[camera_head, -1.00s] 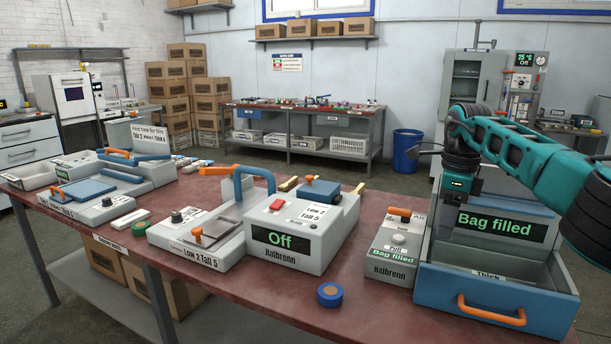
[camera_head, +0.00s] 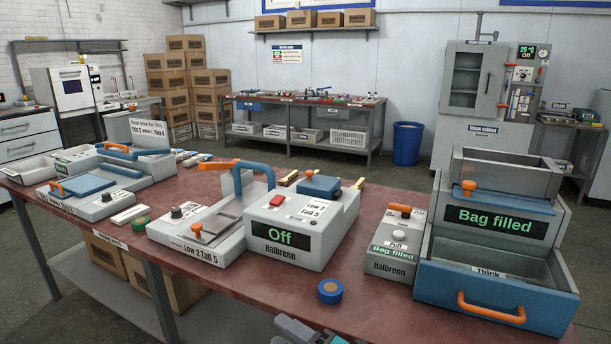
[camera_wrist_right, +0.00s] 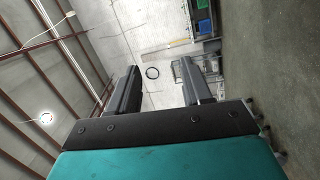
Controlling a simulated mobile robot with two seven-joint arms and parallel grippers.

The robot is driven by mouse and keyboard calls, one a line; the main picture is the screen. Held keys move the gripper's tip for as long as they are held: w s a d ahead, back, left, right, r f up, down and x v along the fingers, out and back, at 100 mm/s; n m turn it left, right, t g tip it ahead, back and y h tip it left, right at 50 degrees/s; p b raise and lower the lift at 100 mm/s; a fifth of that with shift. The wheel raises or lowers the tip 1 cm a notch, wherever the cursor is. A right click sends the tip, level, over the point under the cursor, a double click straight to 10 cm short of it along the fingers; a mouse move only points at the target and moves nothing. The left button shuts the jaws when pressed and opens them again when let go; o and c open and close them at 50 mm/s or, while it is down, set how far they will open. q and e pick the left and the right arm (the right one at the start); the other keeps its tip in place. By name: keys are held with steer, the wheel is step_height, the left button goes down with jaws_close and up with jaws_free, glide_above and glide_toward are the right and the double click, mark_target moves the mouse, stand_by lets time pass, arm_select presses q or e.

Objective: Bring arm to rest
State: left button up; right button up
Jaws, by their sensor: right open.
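My right gripper (camera_wrist_right: 162,88) shows in the right wrist view with its two dark fingers wide apart and nothing between them. In the head view, just a small grey and teal piece of my arm shows at the bottom edge, below the table's front edge. My left gripper is not in view.
The red-brown table (camera_head: 260,300) holds a press with an "Off" display (camera_head: 300,235), a small "Bag filled" unit (camera_head: 398,245) and a blue-grey "Bag filled" bin (camera_head: 495,290). A blue tape roll (camera_head: 330,291) lies near the front edge.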

steer(key=s+d+f+m+h, duration=0.7)
steer(key=s+d+m, duration=0.2)
steer(key=m, duration=0.3)
steer(key=s+d+f+m+h, duration=0.6)
steer(key=s+d+m, duration=0.4)
steer(key=d+m, duration=0.2)
steer(key=shift+f+m+h+p, duration=0.35)
steer(key=shift+m+h, duration=0.25)
steer(key=shift+c, duration=0.2)
